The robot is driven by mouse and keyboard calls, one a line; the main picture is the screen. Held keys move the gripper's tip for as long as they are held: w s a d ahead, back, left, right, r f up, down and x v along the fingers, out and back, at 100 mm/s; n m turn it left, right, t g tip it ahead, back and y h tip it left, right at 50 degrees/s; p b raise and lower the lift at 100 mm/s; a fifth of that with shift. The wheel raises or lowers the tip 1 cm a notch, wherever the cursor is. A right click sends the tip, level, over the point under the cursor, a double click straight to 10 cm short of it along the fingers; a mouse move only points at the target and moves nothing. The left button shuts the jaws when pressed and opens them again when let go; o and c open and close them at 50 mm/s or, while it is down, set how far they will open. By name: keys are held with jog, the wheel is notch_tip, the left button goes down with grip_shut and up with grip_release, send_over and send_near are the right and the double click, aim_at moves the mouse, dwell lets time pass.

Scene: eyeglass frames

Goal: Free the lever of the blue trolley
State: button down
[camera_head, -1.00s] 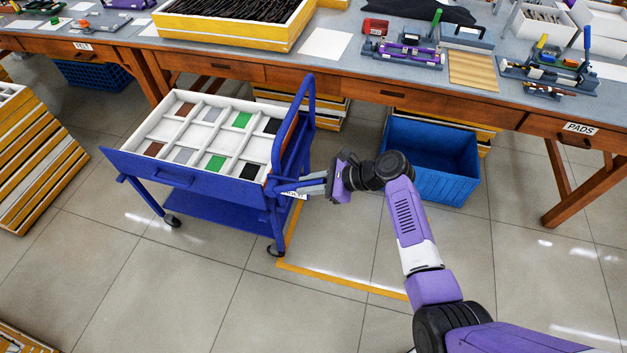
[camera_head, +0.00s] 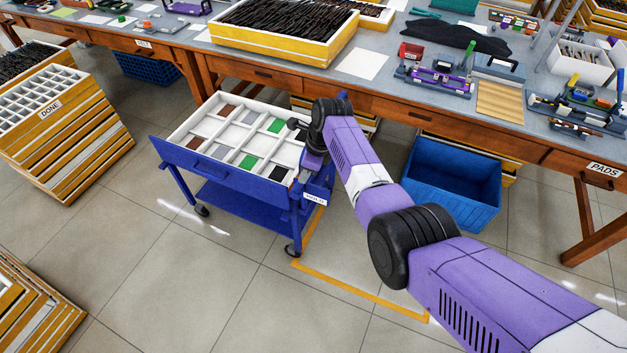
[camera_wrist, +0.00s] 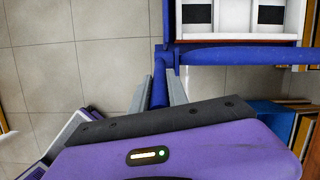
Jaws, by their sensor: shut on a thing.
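The blue trolley (camera_head: 225,178) stands on the floor in front of the workbench, upright on its castors. Its white top tray (camera_head: 232,140) has compartments with brown, grey, green and black pieces. My gripper is at the trolley's right end, mostly hidden by my arm in the head view. In the wrist view my gripper (camera_wrist: 161,82) has its two grey fingers on either side of a blue bar (camera_wrist: 159,93) of the trolley and is shut on it. I cannot tell if this bar is the lever or part of the handle. A white label (camera_head: 314,198) sits below.
A blue bin (camera_head: 452,185) stands right of the trolley, under the workbench (camera_head: 400,115). A stack marked DONE (camera_head: 75,135) stands at the left. A yellow line (camera_head: 355,290) marks the floor, which is clear in front of the trolley.

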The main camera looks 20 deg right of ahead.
jog(key=shift+w+a+r+g+h+b, duration=0.15)
jog(key=shift+w+a+g+h+b, duration=0.35)
jog(key=shift+w+a+b, duration=0.25)
jog(key=shift+s+d, duration=0.1)
jog(key=shift+s, duration=0.05)
jog(key=c, duration=1.6)
grip_release()
jog(key=shift+o, duration=0.2)
jog(key=shift+s+d+r+p, duration=0.15)
jog(key=shift+r+p, duration=0.05)
jog(key=shift+r, duration=1.1)
jog(key=shift+s+d+r+p, duration=0.15)
jog(key=shift+r+p, duration=0.1)
jog(key=shift+r, duration=1)
jog(key=shift+s+d+r+p, duration=0.15)
jog(key=shift+r+p, duration=0.05)
jog(key=shift+r, duration=1.1)
